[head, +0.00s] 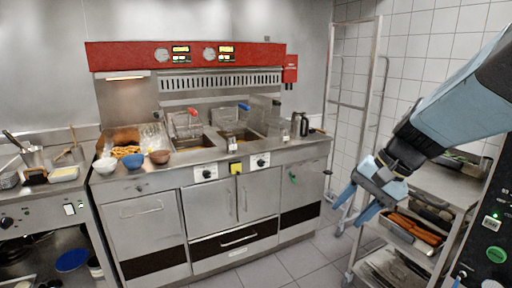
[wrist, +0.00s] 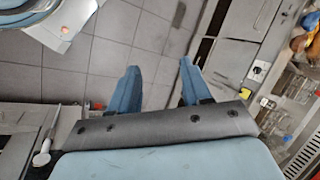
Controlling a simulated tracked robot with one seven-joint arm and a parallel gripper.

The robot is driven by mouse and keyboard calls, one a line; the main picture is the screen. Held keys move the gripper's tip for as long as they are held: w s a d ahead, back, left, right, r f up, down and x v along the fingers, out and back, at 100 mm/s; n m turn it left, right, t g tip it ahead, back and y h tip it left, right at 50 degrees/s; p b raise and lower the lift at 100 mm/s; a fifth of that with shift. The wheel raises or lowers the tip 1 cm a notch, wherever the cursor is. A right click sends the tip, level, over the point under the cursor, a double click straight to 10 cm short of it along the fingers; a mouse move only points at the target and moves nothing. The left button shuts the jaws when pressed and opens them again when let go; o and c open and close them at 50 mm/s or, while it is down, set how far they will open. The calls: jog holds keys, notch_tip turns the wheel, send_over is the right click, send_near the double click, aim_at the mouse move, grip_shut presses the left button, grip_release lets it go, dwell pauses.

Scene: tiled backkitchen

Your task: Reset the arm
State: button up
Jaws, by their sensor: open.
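My arm comes in from the right in the head view and ends in my gripper (head: 352,204), which points down and to the left. In the wrist view the two blue fingers of my gripper (wrist: 157,85) stand wide apart with bare floor between them. My gripper is open and empty. It hangs in the air in front of the fryer counter and beside the wheeled rack, apart from both as far as I can tell.
The steel fryer counter (head: 160,205) carries bowls, fryer baskets (head: 187,125) and a dark jug (head: 300,124). A wheeled rack (head: 362,262) with trays of sausages (head: 415,229) stands at the right. Tiled floor (head: 290,265) between them is clear.

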jog(key=s+d+r+n+t+h, duration=0.3)
jog(key=s+r+n+h, duration=0.1)
jog(key=r+n+h, duration=0.1)
jog(key=shift+s+d+n+t, duration=0.15)
jog(key=shift+d+n+t, duration=0.05)
jog(key=shift+n+t, duration=0.25)
jog(key=shift+c, duration=0.5)
jog(key=shift+d, duration=0.15)
